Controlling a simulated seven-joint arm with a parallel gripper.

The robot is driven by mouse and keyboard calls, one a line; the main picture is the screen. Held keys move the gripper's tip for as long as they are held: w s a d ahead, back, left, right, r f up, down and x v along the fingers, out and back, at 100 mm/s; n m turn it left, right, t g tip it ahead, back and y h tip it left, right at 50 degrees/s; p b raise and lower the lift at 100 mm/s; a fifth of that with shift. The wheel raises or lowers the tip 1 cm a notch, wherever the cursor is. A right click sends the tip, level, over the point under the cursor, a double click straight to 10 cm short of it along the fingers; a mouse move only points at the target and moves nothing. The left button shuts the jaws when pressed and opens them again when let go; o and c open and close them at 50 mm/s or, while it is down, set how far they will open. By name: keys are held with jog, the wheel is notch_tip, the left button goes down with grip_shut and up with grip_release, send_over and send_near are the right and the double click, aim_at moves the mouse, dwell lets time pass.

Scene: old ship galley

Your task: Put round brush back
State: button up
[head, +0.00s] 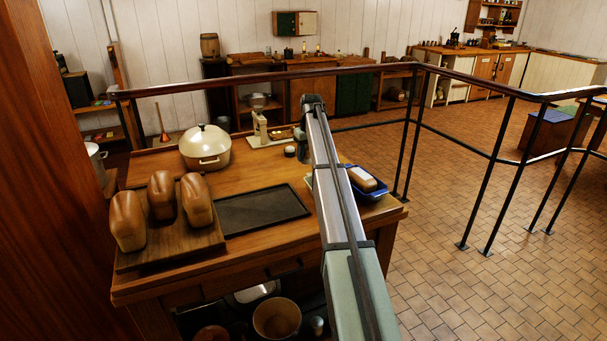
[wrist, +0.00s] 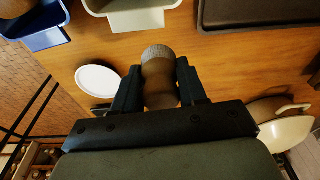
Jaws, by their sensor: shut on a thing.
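The round brush (wrist: 159,78) is between the two fingers of my gripper (wrist: 158,92) in the wrist view. It has a brown waisted body, and its ribbed greyish end points away from my palm. The gripper is shut on it, over the wooden counter (wrist: 225,75). I cannot tell how high the brush is above the wood. In the head view my arm runs out over the counter (head: 262,180), and my gripper (head: 303,152) shows only partly beside it. I cannot make out the brush there.
A cream container (wrist: 136,20), a blue dish (wrist: 40,38) and a white disc (wrist: 97,80) lie close by. The black tray (head: 262,209), bread board (head: 150,256), cream pot (head: 206,147) and scale (head: 262,130) crowd the counter. A railing (head: 235,82) runs behind.

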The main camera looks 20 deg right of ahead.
send_over(302, 172)
jog(key=shift+s+d+f, duration=0.1)
jog(key=shift+s+f, duration=0.05)
jog(key=shift+f, duration=2.3)
jog(key=shift+s+f, duration=0.1)
jog(key=shift+f, duration=2.3)
jog(key=shift+f, duration=0.1)
jog(key=o, duration=1.1)
notch_tip(302, 172, up, 12)
jog(key=s, duration=0.1)
jog(key=shift+s+d, duration=0.2)
jog(key=shift+s, duration=0.2)
